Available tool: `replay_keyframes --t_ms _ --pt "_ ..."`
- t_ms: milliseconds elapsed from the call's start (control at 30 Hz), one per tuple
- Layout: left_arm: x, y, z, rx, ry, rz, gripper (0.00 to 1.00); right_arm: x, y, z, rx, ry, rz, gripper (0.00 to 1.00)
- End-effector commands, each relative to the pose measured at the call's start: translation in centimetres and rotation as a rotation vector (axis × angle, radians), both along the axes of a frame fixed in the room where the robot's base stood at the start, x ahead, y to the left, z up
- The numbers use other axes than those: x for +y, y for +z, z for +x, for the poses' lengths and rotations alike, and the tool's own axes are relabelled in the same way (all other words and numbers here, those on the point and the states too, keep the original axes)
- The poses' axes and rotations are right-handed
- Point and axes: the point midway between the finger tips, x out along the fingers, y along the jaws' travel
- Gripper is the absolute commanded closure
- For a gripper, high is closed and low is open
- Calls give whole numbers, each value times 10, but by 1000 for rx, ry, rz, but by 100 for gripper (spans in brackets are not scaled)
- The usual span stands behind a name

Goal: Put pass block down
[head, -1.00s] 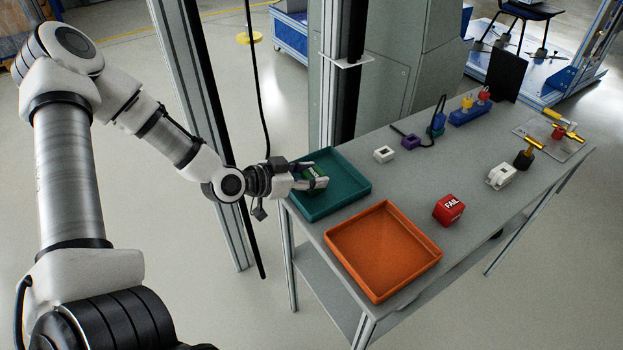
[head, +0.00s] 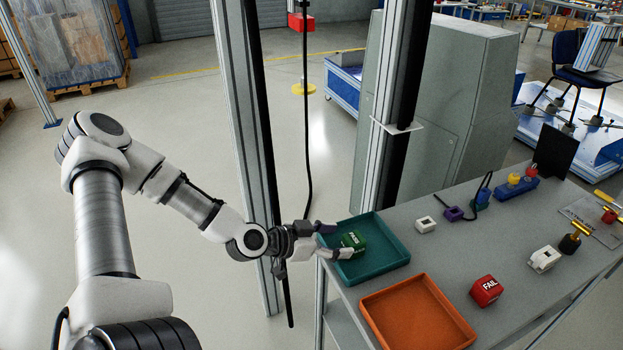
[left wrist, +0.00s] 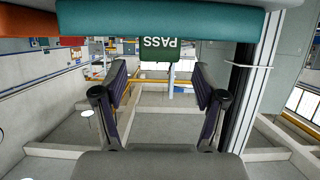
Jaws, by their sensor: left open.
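The green pass block (head: 353,241) sits in the teal tray (head: 388,258), towards its left side. It also shows in the left wrist view (left wrist: 160,48), with its "PASS" lettering upside down, just beyond the fingers. My left gripper (head: 334,241) is open at the tray's left edge, its fingers spread beside the block. In the left wrist view the fingers (left wrist: 160,88) stand wide apart with nothing between them. My right gripper is not in view.
An orange tray (head: 418,312) lies in front of the teal one, empty. A red fail block (head: 486,291) and a small white block (head: 426,224) stand on the grey table (head: 455,258). A metal post (head: 250,130) rises behind my left arm.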

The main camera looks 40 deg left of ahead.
Motion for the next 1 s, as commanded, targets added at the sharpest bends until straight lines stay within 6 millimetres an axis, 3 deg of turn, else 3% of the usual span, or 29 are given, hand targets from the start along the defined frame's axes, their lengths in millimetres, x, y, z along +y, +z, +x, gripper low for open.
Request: replay_keyframes --t_ms 33,100,400,700,867,1000 --pt "3 17 -7 1 7 -8 29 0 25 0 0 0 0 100" --pt "8 21 -16 2 6 -7 29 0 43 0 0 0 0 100" --pt "22 33 -53 1 3 -2 29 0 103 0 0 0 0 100" --pt "19 25 -65 79 -19 -18 29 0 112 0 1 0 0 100" --pt "-10 6 -75 365 -30 -70 29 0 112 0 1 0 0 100" --pt "-44 -24 -101 672 29 -71 29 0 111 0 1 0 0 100"
